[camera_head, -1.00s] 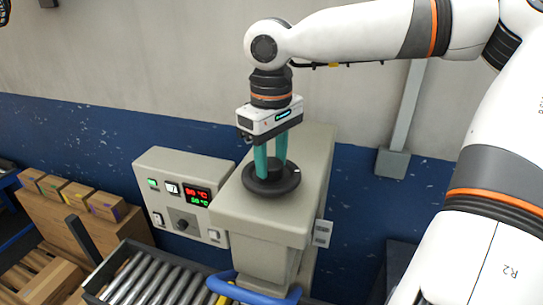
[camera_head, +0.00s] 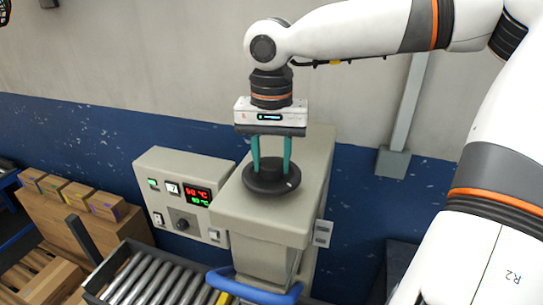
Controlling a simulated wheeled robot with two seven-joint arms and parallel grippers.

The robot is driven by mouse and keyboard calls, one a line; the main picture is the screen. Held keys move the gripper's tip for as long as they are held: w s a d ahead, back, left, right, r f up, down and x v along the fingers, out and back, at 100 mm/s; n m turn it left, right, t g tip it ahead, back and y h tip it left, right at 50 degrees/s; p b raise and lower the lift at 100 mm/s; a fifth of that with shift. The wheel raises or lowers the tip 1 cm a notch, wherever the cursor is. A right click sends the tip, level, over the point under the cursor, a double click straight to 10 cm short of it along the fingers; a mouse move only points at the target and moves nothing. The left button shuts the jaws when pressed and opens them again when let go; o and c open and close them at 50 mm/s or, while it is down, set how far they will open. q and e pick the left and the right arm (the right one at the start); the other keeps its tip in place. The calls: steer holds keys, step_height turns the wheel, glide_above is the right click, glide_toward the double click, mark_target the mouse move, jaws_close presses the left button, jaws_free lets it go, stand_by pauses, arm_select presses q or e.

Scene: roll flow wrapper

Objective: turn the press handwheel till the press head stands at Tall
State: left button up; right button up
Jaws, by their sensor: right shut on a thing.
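The press handwheel (camera_head: 271,181) is a black disc with a raised hub, lying flat on top of the grey press housing (camera_head: 265,218). My right gripper (camera_head: 271,165) comes down on it from above. Its two green fingers are shut on the handwheel's hub, one on each side. A small light mark shows near the wheel's right rim. The press head and any height scale with Tall are not readable in this view.
A grey control box (camera_head: 182,195) with red and green displays stands left of the press. A roller conveyor (camera_head: 160,278) and a blue curved bar (camera_head: 252,288) lie in front. Cardboard boxes (camera_head: 70,195) stand at the left. A grey post (camera_head: 402,120) stands at the right.

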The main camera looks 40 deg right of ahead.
mark_target(272, 163)
steer(key=m, duration=0.5)
steer(key=shift+w+r+m, duration=0.1)
steer(key=shift+r+m, duration=0.05)
steer(key=shift+m, duration=0.15)
steer(key=m, duration=0.5)
steer(key=shift+m, duration=0.3)
steer(key=o, duration=1)
step_height(272, 163, up, 12)
steer(key=b, duration=0.3)
stand_by(0.3)
